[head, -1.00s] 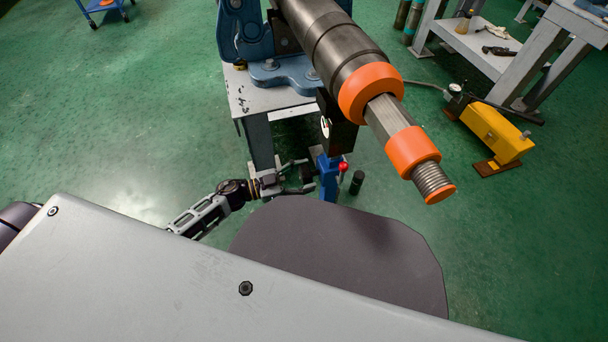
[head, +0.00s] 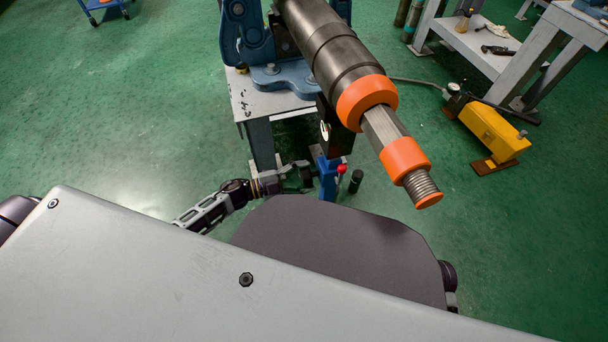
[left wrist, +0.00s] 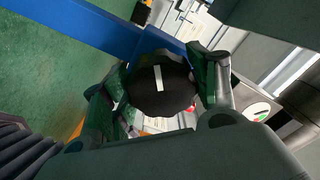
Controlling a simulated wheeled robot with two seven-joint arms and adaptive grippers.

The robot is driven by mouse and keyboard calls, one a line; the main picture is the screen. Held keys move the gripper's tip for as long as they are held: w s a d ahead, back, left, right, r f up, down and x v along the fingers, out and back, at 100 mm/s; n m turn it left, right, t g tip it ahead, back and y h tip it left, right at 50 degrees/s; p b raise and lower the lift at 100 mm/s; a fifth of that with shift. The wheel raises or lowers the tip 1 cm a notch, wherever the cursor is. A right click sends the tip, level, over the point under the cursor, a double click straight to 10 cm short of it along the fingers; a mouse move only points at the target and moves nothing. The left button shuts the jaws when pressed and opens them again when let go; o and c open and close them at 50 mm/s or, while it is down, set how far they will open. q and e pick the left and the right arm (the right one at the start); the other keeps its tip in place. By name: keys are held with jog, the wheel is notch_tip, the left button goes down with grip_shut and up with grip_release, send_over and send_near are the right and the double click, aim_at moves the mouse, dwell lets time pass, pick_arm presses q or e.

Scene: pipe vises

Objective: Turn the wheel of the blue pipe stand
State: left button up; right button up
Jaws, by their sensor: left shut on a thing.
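The blue pipe stand (head: 328,180) is upright below the big pipe in the head view, with a small red knob (head: 341,169) at its side. Its wheel (left wrist: 160,92) is a round black disc with a white stripe in the left wrist view. The stripe is close to upright in that view, slightly tilted. My left gripper (head: 296,177) is beside the stand, with its fingers shut on the wheel, one on each side of it. Part of the blue stand also shows behind the wheel in the left wrist view (left wrist: 85,25). My right gripper is out of view.
A large dark pipe (head: 335,50) with orange rings hangs over the stand. A grey table (head: 262,98) carries a blue vise (head: 250,35) behind it. A small black cylinder (head: 356,181) stands right of the stand. A yellow pump (head: 492,133) sits on the floor at right.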

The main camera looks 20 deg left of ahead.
pick_arm(q)
jog(key=shift+m, duration=1)
jog(key=m, duration=0.2)
jog(key=shift+m+p, duration=0.3)
jog(key=shift+m, duration=0.1)
jog(key=m, duration=0.3)
jog(key=shift+r+m, duration=0.1)
jog(key=shift+m, duration=1.5)
jog(key=m+b, duration=0.1)
jog(key=m, duration=0.3)
jog(key=shift+b, duration=0.35)
jog(key=shift+m, duration=0.5)
jog(key=m+b, duration=0.2)
jog(key=m, duration=0.1)
jog(key=shift+m, duration=0.3)
jog(key=m+b, duration=0.3)
jog(key=m, duration=0.1)
jog(key=shift+s, duration=0.15)
jog(key=shift+r+m+b, duration=0.15)
jog(key=shift+m+b, duration=0.65)
jog(key=shift+m, duration=0.5)
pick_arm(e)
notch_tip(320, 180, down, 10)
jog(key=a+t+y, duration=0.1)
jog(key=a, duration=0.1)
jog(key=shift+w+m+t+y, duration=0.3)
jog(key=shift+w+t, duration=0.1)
